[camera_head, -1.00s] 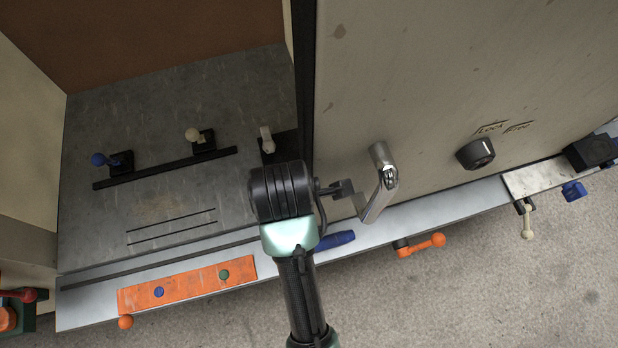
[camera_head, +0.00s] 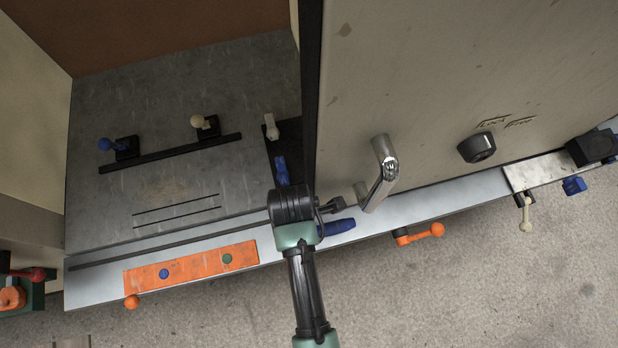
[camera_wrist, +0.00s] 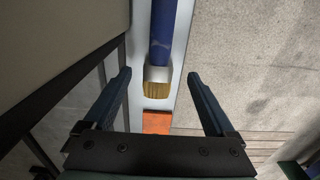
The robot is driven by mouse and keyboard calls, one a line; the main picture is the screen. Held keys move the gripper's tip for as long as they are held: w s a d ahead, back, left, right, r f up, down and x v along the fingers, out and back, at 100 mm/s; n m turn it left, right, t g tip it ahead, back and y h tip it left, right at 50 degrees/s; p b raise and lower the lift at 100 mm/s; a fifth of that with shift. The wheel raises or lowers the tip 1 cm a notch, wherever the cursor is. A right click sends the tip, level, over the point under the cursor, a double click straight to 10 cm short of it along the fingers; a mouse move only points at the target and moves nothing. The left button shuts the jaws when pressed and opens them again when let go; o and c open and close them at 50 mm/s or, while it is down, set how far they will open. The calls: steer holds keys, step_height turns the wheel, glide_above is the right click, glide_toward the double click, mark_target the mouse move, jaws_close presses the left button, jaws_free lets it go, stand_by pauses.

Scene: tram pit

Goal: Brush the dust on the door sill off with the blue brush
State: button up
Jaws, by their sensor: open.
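The blue brush (camera_head: 337,227) lies on the pale sill strip (camera_head: 440,203) below the door handle. In the wrist view the brush (camera_wrist: 157,60) shows its blue handle, silver ferrule and tan bristles, lying lengthwise between and below my fingertips. My gripper (camera_wrist: 157,76) is open and empty; whether it touches the brush cannot be told. In the head view my gripper (camera_head: 340,204) is beside the brush, partly hidden by my wrist. A faint tan dusty patch (camera_head: 168,190) shows on the grey floor plate near thin dark slots.
The door (camera_head: 430,90) with its chrome handle (camera_head: 383,172) stands close to my gripper. An orange plate (camera_head: 195,267) is on the sill at left. Blue (camera_head: 106,144) and cream (camera_head: 198,121) knobbed levers stand on the floor plate. An orange lever (camera_head: 425,233) projects at the front edge.

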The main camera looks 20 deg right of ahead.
steer(key=shift+w+f, duration=0.1)
steer(key=shift+f, duration=1.4)
jaws_close()
